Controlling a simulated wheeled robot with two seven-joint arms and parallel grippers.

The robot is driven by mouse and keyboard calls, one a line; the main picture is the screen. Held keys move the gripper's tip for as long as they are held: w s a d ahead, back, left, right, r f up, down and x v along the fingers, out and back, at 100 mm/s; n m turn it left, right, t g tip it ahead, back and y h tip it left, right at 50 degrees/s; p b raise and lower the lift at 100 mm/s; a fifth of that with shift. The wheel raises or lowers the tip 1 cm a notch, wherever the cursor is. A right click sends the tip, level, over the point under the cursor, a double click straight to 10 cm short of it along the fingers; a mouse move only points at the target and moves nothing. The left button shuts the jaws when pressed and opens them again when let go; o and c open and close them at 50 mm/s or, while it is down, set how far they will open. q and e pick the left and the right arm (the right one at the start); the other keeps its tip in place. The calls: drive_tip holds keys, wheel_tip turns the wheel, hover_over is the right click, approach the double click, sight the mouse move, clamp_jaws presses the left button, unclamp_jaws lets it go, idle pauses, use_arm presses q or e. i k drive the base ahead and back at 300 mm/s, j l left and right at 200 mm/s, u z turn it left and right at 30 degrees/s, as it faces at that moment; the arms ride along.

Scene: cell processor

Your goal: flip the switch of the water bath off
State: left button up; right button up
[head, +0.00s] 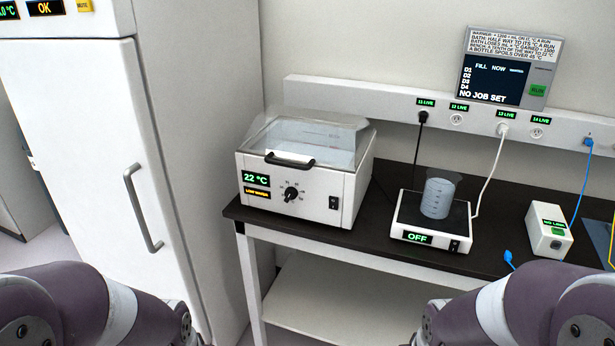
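The water bath (320,185) is a white box with a clear lid and a black handle. It stands at the left end of the dark bench. Its display reads 22 °C, with an amber line below that seems to read low water. A dial sits mid-front. The bath's small black rocker switch (333,202) is at the right of the front panel; its position is too small to tell. Parts of my two arms show at the bottom left and bottom right corners. Neither gripper is in view, and nothing of mine touches the bath.
A white plate device (415,237) reading OFF carries a beaker (438,197) right of the bath. A small white box (549,232) stands further right. A tall white cabinet (85,130) with a handle stands left. The wall has a socket rail (375,105) with cables and a screen (505,70).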

sight(333, 201)
drive_tip(key=i+j, duration=0.3)
drive_tip(key=i, duration=0.15)
drive_tip(key=i+j+z, duration=0.15)
drive_tip(key=i+j, duration=0.15)
drive_tip(key=i, duration=0.15)
